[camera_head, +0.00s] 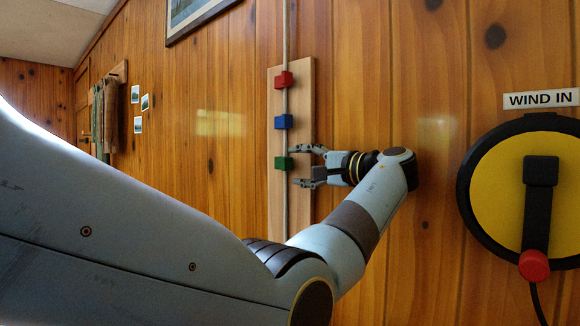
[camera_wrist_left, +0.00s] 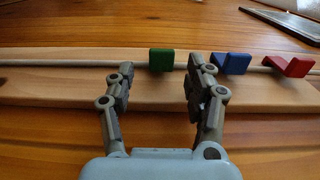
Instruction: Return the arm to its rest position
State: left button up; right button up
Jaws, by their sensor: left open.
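My left gripper (camera_head: 302,166) is open in front of the vertical wooden board, with its fingers pointing left in the head view. The green block (camera_head: 284,163) sits lowest on the rod, level with the gap between the fingers. In the left wrist view the fingers (camera_wrist_left: 158,88) stand apart, and the green block (camera_wrist_left: 161,60) shows between them, apart from both. The blue block (camera_head: 284,122) is above it, partly behind one finger in the wrist view. The red block (camera_head: 284,80) is highest. My right gripper is not in view.
The wooden board (camera_head: 275,210) is fixed to the plank wall. A yellow and black dial with a red-knobbed handle (camera_head: 538,200) is at the right, under a "WIND IN" sign (camera_head: 541,99). A framed picture (camera_head: 190,14) hangs above. Cloths (camera_head: 107,115) hang at the far left.

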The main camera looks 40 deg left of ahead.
pick_arm(q)
jog(key=shift+s+d, duration=0.1)
jog(key=shift+d, duration=1.05)
